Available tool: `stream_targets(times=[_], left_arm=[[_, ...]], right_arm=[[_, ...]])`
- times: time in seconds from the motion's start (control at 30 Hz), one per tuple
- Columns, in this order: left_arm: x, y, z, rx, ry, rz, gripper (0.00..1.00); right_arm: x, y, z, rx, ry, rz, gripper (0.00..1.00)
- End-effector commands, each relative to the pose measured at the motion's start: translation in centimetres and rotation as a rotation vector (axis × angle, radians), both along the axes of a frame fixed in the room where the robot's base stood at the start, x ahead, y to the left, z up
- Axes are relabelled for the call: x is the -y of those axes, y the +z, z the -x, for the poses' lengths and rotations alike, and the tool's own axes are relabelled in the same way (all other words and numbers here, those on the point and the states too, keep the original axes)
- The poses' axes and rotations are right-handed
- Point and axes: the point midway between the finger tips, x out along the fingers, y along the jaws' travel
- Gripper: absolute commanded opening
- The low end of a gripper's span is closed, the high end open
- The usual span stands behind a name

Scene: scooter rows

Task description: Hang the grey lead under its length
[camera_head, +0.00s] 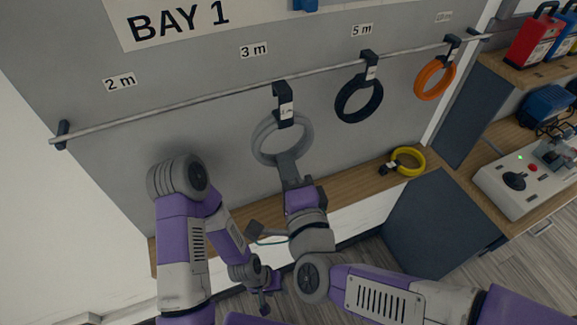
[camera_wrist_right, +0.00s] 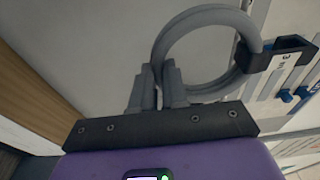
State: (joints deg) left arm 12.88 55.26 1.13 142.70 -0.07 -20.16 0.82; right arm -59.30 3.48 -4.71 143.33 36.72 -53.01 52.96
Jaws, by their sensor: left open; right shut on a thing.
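The grey lead (camera_head: 257,146) is a coil with a black hook (camera_head: 283,91) and a white tag, in front of the wall below the "3 m" label (camera_head: 254,50). The hook's top overlaps the rail (camera_head: 200,107); I cannot tell whether it rests on it. My right gripper (camera_head: 287,160) is shut on the coil's lower side. In the right wrist view, the fingers (camera_wrist_right: 158,72) grip the grey coil (camera_wrist_right: 205,18), and the tag (camera_wrist_right: 287,66) reads "3 m". My left gripper (camera_head: 265,299) is low, open and away from the lead.
A black coil (camera_head: 343,105) hangs under "5 m" (camera_head: 362,30) and an orange coil (camera_head: 421,81) hangs farther right. A yellow coil (camera_head: 416,153) lies on the wooden ledge (camera_head: 355,176). A control box (camera_head: 510,190) stands on the right bench. The rail is free under "2 m" (camera_head: 120,82).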

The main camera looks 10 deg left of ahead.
Motion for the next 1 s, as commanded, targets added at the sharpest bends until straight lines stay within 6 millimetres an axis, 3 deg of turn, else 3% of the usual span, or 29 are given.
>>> stream_targets(times=[0.9, 1.0], left_arm=[[0.0, 1.4, 0.0, 0.0, 0.0, 0.0, 0.43], [0.0, 0.3, 0.0, 0.0, 0.0, 0.0, 0.43]], right_arm=[[-4.2, 0.2, -6.1, 0.003, 0.003, 0.001, 0.0], [-4.1, -0.8, -6.1, 0.003, 0.002, -0.003, 0.0]])
